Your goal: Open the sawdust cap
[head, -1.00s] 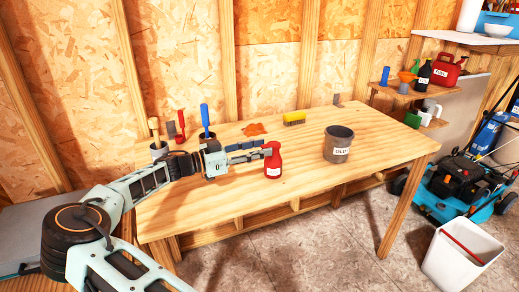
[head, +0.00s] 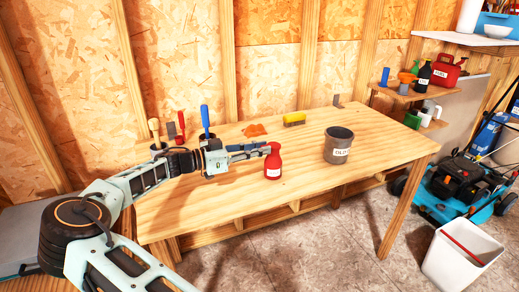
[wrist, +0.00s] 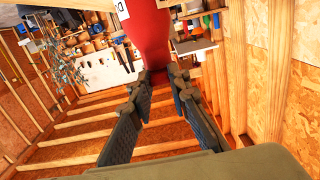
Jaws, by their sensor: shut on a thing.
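A red bottle (head: 273,164) with a white label stands upright on the workbench (head: 220,205); its label is too small to read. My gripper (head: 266,150) reaches it level from the left, with its fingertips at the narrow top of the bottle. In the wrist view, which looks upside down, the red bottle (wrist: 147,32) hangs from the top edge. There my gripper (wrist: 158,82) has its two fingertips closed around the bottle's narrow end. The cap is mostly hidden between the fingers, and I cannot tell whether it is loose.
A grey labelled bucket (head: 338,144) stands to the right of the bottle. A yellow brush (head: 294,119) and an orange rag (head: 255,130) lie behind. Pots with tools, including a blue-handled one (head: 205,117), stand behind my arm. The bench's front right is clear.

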